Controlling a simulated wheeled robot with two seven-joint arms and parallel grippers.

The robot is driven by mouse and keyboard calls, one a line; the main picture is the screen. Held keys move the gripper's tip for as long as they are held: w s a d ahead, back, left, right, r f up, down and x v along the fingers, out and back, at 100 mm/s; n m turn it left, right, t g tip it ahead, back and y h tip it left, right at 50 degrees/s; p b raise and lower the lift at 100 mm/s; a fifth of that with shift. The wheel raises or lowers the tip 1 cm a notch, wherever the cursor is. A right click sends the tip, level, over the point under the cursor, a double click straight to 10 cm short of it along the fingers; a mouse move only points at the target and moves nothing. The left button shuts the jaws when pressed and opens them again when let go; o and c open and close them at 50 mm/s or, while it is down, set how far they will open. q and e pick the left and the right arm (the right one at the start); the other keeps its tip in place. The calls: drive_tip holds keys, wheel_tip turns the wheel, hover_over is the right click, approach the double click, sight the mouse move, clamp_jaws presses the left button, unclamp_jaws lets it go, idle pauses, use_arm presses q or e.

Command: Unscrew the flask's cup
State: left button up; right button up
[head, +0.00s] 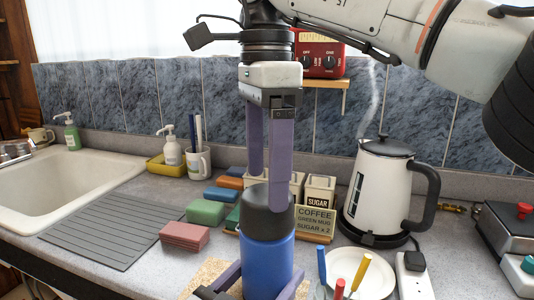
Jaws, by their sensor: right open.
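The flask stands upright on the counter, with a blue body (266,258) and a dark grey cup (258,198) on its top. My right gripper (268,192) points straight down at the cup from above, its purple fingers apart. One finger overlaps the cup's near right side and the other ends behind the cup's top. I cannot tell whether either touches it. My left gripper (258,278) is low at the bottom edge, its purple fingers on either side of the blue body and seemingly against it. The flask's base is hidden.
A white kettle (376,190) stands right of the flask. A plate (372,272) and colored sticks are close at its front right. A small sign (315,222) and canisters stand just behind. Colored blocks (206,211), a ridged drainboard (118,226) and a sink (75,172) lie left.

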sight(257, 221)
drive_tip(key=m, duration=0.4)
drive_tip(key=shift+r+m, duration=0.15)
drive_tip(key=shift+m, duration=0.25)
drive_tip(key=m, duration=0.4)
drive_tip(key=shift+r+m, duration=0.15)
drive_tip(key=shift+m, duration=0.25)
drive_tip(key=m, duration=0.4)
drive_tip(key=shift+w+r+m, duration=0.15)
drive_tip(key=shift+r+m, duration=0.1)
drive_tip(key=shift+m, duration=0.05)
drive_tip(key=m, duration=0.6)
drive_tip(key=shift+w+d+r, duration=0.1)
drive_tip(key=shift+w+r, duration=0.05)
drive_tip(key=shift+r, duration=0.25)
wheel_tip(257, 221, down, 8)
drive_tip(key=c, duration=1.1)
drive_tip(key=n, duration=0.9)
